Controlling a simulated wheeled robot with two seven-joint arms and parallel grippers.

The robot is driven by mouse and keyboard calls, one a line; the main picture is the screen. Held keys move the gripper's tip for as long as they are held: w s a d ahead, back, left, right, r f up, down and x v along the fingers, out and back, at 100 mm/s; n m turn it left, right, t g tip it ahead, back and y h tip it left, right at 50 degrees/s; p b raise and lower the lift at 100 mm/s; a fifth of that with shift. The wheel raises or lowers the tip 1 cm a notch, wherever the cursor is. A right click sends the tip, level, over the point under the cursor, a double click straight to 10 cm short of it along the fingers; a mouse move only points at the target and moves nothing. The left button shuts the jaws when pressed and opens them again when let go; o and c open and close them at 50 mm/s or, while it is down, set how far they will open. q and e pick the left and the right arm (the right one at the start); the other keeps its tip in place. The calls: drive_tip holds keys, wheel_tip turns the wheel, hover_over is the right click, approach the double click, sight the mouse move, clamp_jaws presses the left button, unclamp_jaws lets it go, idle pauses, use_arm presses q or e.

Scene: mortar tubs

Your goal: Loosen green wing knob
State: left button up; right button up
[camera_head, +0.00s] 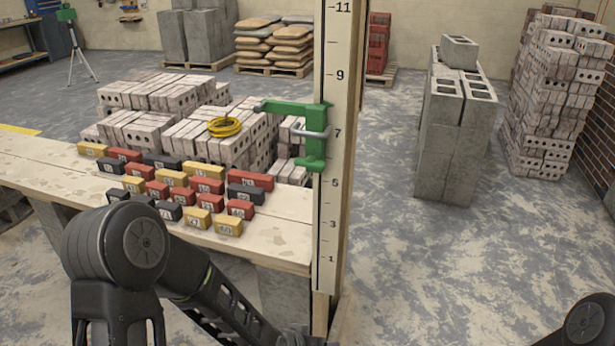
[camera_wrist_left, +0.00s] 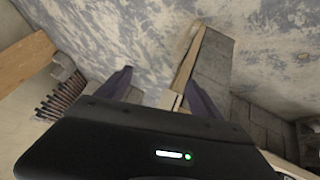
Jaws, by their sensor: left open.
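A green clamp (camera_head: 316,137) sits on the upright white measuring pole (camera_head: 329,215), near the 6 to 8 marks. A grey loop-shaped piece (camera_head: 312,131) crosses its front; I cannot make out a separate green wing knob. My left arm comes in low from the left, and its hand end is at the bottom edge of the head view, well below the clamp. In the left wrist view my left gripper (camera_wrist_left: 159,78) is open, its two dark fingers apart with nothing held between them. The clamp does not show there. My right gripper is out of view.
A pale bench (camera_head: 275,238) left of the pole carries several small red, black and yellow numbered blocks. Behind stand brick stacks with a yellow coil (camera_head: 225,127) on top. Grey concrete blocks (camera_head: 448,140) stand right of the pole. The floor between is clear.

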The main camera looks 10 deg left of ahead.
use_arm(q)
drive_tip(key=shift+o, duration=0.8)
drive_tip(key=w+a+r+t+b, duration=0.1)
drive_tip(key=w+r+t, duration=0.1)
drive_tip(key=w+r, duration=0.3)
drive_tip(key=w+a+r+m+t+b, duration=0.1)
drive_tip(key=w+r, duration=0.4)
drive_tip(key=r, duration=0.5)
drive_tip(key=shift+a+r+t+y+b, duration=0.25)
drive_tip(key=shift+a+t, duration=0.2)
drive_tip(key=shift+t, duration=0.75)
drive_tip(key=t+y+b, duration=0.1)
drive_tip(key=t+b, duration=0.2)
drive_tip(key=t, duration=0.3)
approach(308, 165)
drive_tip(key=w, duration=0.2)
drive_tip(key=shift+s+d+r+p, duration=0.1)
drive_tip(key=shift+d+r+p, duration=0.1)
drive_tip(key=shift+p, duration=0.1)
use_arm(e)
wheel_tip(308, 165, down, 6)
use_arm(q)
drive_tip(key=w, duration=0.7)
drive_tip(key=shift+w+d+p, duration=0.2)
drive_tip(key=shift+w+p, duration=0.2)
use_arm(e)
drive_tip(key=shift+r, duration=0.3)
use_arm(q)
drive_tip(key=c, duration=1.4)
